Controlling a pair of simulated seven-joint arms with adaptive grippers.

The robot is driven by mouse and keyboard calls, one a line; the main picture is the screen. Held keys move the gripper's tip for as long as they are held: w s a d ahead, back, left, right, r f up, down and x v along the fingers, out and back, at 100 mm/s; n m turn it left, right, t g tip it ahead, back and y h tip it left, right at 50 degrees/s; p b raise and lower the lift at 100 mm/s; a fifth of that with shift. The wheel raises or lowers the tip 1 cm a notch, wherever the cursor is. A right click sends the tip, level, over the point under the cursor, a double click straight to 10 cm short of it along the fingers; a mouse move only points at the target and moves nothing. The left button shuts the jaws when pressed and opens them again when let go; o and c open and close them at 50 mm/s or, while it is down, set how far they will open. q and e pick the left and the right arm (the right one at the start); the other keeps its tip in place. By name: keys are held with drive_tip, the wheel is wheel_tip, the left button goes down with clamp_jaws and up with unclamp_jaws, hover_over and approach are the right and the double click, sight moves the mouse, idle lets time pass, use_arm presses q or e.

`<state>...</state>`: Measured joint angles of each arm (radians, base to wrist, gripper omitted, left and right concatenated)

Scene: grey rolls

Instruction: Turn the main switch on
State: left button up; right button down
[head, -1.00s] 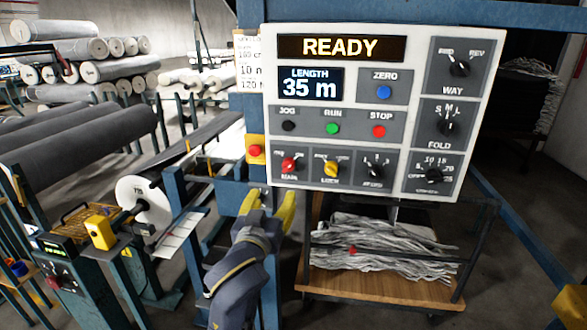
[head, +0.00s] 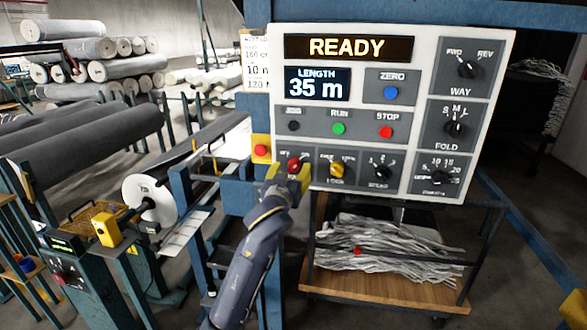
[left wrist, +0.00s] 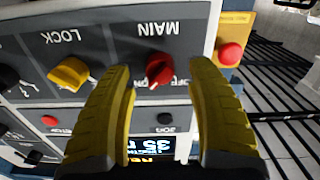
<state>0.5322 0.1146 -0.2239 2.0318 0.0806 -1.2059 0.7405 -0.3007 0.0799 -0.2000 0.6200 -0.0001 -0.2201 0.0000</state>
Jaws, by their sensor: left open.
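The main switch (head: 294,164) is a red knob at the lower left of the light-grey control panel (head: 409,205). In the left wrist view the switch (left wrist: 160,69) appears upside down under the label MAIN. My left gripper (head: 289,176) is open, with its yellow fingers up at the switch in the head view. In the left wrist view the red knob lies between the two fingertips of the left gripper (left wrist: 162,70). I cannot tell whether the fingers touch it, nor clearly which way its pointer faces. My right gripper is not in view.
The yellow lock knob (head: 337,170) sits just right of the switch. A red button on a yellow box (head: 261,151) is close on the left. A cart (head: 385,284) with crumpled grey material stands below the panel. Grey rolls (head: 90,145) lie at left.

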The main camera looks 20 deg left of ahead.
use_arm(q)
drive_tip(key=shift+w+a, duration=0.1)
drive_tip(key=shift+w, duration=1.15)
clamp_jaws()
